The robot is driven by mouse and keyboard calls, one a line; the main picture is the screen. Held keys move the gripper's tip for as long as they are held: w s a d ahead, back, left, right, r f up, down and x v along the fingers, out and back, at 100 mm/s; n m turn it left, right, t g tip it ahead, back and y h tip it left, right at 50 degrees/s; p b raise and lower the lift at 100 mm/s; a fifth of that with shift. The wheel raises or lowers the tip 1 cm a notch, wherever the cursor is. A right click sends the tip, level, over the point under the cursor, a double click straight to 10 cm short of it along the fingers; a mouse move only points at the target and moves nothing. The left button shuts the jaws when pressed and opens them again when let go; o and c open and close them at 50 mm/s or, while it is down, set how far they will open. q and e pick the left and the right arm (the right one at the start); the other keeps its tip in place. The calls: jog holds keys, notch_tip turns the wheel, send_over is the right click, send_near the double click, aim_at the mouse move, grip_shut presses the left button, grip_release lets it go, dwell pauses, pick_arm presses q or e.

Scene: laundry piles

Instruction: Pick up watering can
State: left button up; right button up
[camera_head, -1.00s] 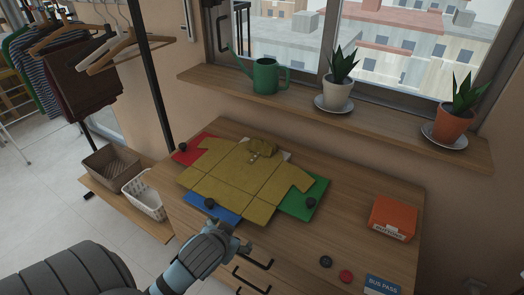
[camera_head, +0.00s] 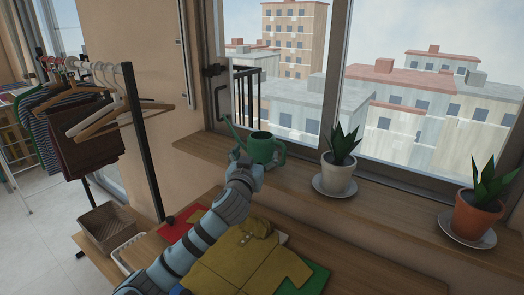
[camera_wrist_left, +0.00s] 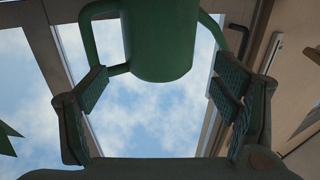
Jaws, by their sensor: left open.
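The green watering can (camera_head: 265,148) stands on the wooden window sill (camera_head: 300,186), with its spout to the left and its handle to the right. My left gripper (camera_head: 244,168) is at the sill's front edge, just before the lower left side of the can. In the left wrist view the can's body (camera_wrist_left: 162,45) shows between and beyond the two spread fingers (camera_wrist_left: 162,88), with a gap on each side. The jaws are open and hold nothing. My right gripper is not in view.
A potted plant in a white pot (camera_head: 338,172) stands right of the can, and one in a terracotta pot (camera_head: 477,216) is farther right. The mustard shirt (camera_head: 250,262) lies on the dresser below. A clothes rack (camera_head: 143,140) stands at left.

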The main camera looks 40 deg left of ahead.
aim_at(258, 152)
pick_arm(q)
jog(key=x, duration=0.3)
jog(key=f+x, duration=0.1)
jog(key=x, duration=0.2)
jog(key=shift+w+a+f, duration=0.1)
jog(key=shift+w, duration=0.2)
jog(key=c, duration=1.3)
jog(key=shift+o, duration=0.2)
